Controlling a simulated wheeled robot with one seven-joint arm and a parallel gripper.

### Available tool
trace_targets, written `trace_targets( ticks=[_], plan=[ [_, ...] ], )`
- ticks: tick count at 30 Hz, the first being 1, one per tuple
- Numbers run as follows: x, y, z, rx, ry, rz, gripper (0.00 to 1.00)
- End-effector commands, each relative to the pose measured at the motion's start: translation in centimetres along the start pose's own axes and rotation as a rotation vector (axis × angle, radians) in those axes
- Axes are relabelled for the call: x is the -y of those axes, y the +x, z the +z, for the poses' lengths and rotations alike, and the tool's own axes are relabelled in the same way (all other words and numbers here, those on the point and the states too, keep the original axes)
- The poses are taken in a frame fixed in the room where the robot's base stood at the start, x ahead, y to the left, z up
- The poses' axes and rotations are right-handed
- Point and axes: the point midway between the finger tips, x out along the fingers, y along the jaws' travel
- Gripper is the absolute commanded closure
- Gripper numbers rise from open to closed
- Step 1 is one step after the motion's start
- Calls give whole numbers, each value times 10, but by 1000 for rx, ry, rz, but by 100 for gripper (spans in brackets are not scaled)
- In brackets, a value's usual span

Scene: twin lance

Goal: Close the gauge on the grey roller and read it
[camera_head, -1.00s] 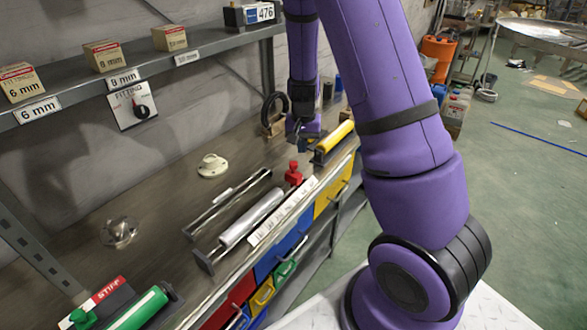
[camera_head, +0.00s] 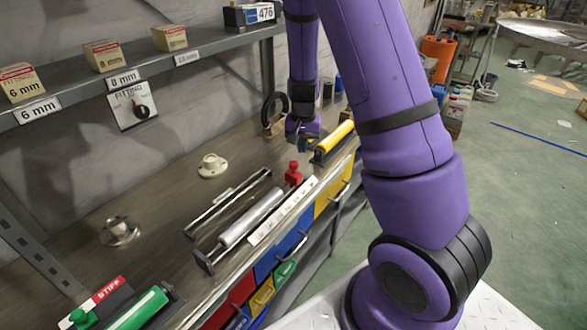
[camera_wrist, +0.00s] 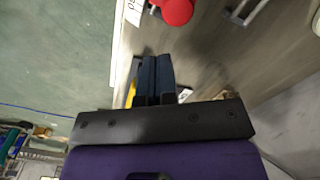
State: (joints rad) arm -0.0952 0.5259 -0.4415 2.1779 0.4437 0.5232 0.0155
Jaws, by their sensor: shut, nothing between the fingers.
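The grey roller (camera_head: 250,218) lies along the bench front in a dark frame with end brackets. A white scale strip (camera_head: 284,212) with markings runs along its front side. A red slide (camera_head: 293,174) with a knob stands at the far end of the strip, apart from the roller's near end; its reading is too small to tell. My gripper (camera_head: 303,143) is beyond the red slide, near the yellow roller, with its fingers shut and empty. In the wrist view the shut fingers (camera_wrist: 153,72) point toward the red knob (camera_wrist: 175,9), with a gap between.
A yellow roller (camera_head: 335,141) lies right of my gripper. A green roller (camera_head: 139,311) with a "STIFF" label is at the near left. A black ring (camera_head: 275,112) stands behind my gripper. Round metal mounts (camera_head: 212,165) sit on the bench. A shelf with boxes (camera_head: 103,57) runs above.

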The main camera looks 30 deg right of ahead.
Motion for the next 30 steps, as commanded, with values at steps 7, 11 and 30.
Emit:
trace_targets(
  ticks=[7,11,30],
  plan=[
    [0,2,0,1,1,0,100],
    [0,7,0,1,1,1,100],
    [0,28,0,0,-1,0,100]
  ],
)
